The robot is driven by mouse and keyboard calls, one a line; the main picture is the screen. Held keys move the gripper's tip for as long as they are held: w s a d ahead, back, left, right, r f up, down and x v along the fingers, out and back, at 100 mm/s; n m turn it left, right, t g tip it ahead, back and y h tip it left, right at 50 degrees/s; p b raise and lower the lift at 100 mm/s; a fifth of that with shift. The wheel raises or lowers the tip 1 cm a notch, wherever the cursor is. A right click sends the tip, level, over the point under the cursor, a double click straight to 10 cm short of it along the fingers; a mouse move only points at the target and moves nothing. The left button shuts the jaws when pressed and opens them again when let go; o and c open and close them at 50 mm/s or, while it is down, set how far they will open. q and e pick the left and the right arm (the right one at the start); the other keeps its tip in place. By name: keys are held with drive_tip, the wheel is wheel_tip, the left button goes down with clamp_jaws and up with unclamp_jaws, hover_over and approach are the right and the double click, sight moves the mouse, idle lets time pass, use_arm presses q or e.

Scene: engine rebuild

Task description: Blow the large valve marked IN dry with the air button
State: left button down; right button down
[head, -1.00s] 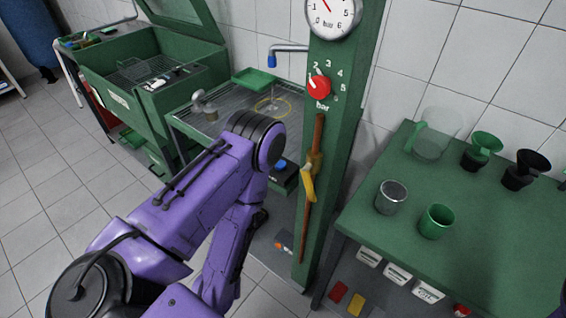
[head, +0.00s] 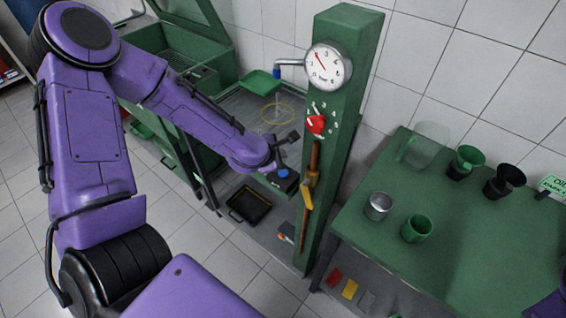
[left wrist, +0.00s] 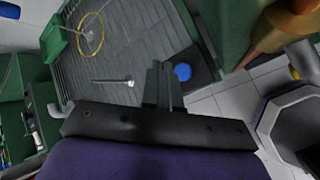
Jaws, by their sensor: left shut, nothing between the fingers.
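The blue air button (head: 284,173) sits on a dark box at the front edge of the wash bench, beside the green post. My left gripper (head: 279,163) is shut and empty, close over the button; contact cannot be told. In the left wrist view its fingers (left wrist: 164,88) are together, with the blue button (left wrist: 183,72) just beside them. A slim metal valve-like piece (left wrist: 115,82) is on the bench grating. Another thin pale piece (left wrist: 89,36) shows inside the yellow ring, below the blue-tipped air nozzle (head: 277,72). No IN marking is readable. My right gripper is out of view.
The green post (head: 345,120) carries a gauge (head: 328,66), a red knob (head: 316,124) and a yellow lever (head: 308,190). A green table (head: 450,250) with cups and funnels stands at right. A black tray (head: 249,205) lies below the bench.

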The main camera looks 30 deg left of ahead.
use_arm(q)
drive_tip(key=shift+w+r+n, duration=0.25)
drive_tip(key=shift+w+r, duration=0.1)
drive_tip(key=shift+r, duration=0.25)
drive_tip(key=shift+w+r+n, duration=0.25)
drive_tip(key=shift+w+r, duration=0.05)
drive_tip(key=shift+r, duration=0.3)
drive_tip(key=shift+f, duration=0.15)
drive_tip(key=b, duration=0.3)
hover_over(282, 175)
wheel_tip(282, 175, down, 7)
drive_tip(key=shift+f, duration=0.1)
drive_tip(key=shift+f+b, duration=0.55)
drive_tip(key=shift+f, duration=0.15)
idle(0.4)
drive_tip(key=shift+f+b, duration=0.35)
drive_tip(key=shift+f, duration=0.05)
